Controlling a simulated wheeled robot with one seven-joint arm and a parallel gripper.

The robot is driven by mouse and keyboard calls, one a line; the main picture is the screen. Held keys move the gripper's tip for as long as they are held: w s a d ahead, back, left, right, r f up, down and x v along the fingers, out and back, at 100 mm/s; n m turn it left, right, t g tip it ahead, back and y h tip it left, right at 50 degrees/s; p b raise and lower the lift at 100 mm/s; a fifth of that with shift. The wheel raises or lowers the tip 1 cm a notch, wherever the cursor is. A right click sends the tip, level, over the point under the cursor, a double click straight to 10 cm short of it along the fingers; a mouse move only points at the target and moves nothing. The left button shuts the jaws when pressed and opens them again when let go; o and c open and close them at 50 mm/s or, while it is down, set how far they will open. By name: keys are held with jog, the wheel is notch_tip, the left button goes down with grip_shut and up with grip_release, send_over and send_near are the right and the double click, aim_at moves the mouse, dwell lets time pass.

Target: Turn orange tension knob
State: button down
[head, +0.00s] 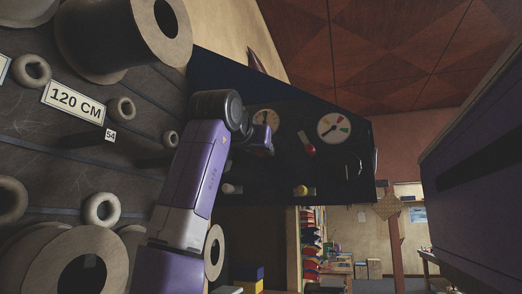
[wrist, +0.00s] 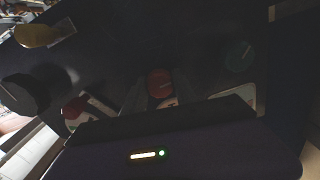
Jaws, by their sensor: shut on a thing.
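An orange-red round knob (wrist: 159,83) with a pale pointer line sits on the dark panel in the wrist view. The dark fingers of my gripper (wrist: 160,98) stand on either side of it and are shut on it, though the contact is dim. In the head view my purple gripper (head: 266,142) is up against the dark panel (head: 285,170), and the orange knob is hidden there.
Canvas rolls (head: 90,270) stand at left with a "120 CM" label (head: 75,101).

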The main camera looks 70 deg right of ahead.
jog(key=shift+m, duration=1.1)
jog(key=c, duration=1)
grip_release()
jog(key=shift+o, duration=0.2)
jog(key=a+b, duration=0.2)
jog(key=a, duration=0.5)
jog(key=shift+s+a+b, duration=0.3)
jog(key=shift+a+b, duration=0.1)
